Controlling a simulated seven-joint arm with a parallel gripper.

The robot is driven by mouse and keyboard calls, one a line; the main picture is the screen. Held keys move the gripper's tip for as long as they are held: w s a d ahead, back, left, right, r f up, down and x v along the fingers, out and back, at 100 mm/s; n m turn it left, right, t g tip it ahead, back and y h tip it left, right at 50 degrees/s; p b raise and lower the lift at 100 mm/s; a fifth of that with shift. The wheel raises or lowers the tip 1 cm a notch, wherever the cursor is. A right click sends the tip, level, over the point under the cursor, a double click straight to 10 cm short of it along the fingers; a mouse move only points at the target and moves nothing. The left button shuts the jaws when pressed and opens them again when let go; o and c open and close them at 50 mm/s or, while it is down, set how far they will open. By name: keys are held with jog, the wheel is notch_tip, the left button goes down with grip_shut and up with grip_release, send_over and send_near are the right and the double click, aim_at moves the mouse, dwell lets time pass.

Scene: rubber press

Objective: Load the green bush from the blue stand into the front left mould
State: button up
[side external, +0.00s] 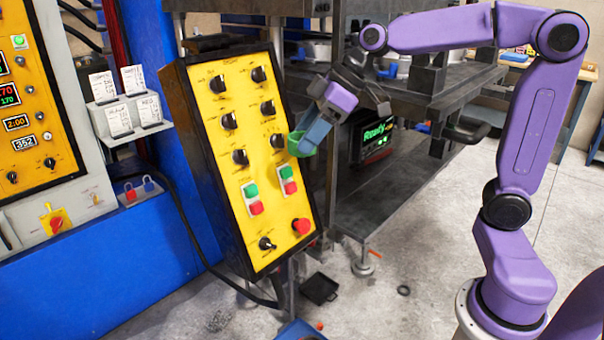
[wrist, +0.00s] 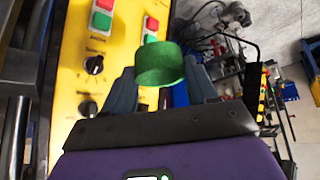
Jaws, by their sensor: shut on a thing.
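The green bush (side external: 301,146) is held in my gripper (side external: 310,143), in front of the yellow control panel in the side view. In the wrist view the green bush (wrist: 160,66) sits between the two grey-blue fingers of my gripper (wrist: 163,78), which are shut on it. The bush is clear of any surface. A blue stand top (side external: 300,331) shows only partly at the bottom edge of the side view. The press (side external: 430,75) stands behind the gripper; its front left mould cannot be made out clearly.
The yellow control panel (side external: 235,120) with knobs and buttons is close to my gripper on the left. A screen reading Ready (side external: 376,136) is mounted under the press table. A black tray (side external: 319,289) lies on the floor. Open floor is at the lower right.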

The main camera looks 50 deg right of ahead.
jog(key=s+d+r+n, duration=0.15)
jog(key=d+r, duration=0.35)
jog(key=r, duration=0.5)
notch_tip(320, 180, up, 11)
jog(key=m+t+h, duration=0.2)
jog(key=m+h, duration=0.3)
jog(key=m, duration=0.7)
send_over(404, 64)
jog(key=w+d, duration=0.3)
jog(key=shift+n, duration=0.35)
jog(key=shift+s+d+f, duration=0.3)
jog(key=shift+d+f, duration=0.5)
jog(key=shift+d, duration=0.05)
jog(key=shift+s+d+f, duration=0.3)
jog(key=shift+d+f, duration=0.5)
jog(key=shift+f, duration=2.7)
jog(key=shift+f, duration=1.05)
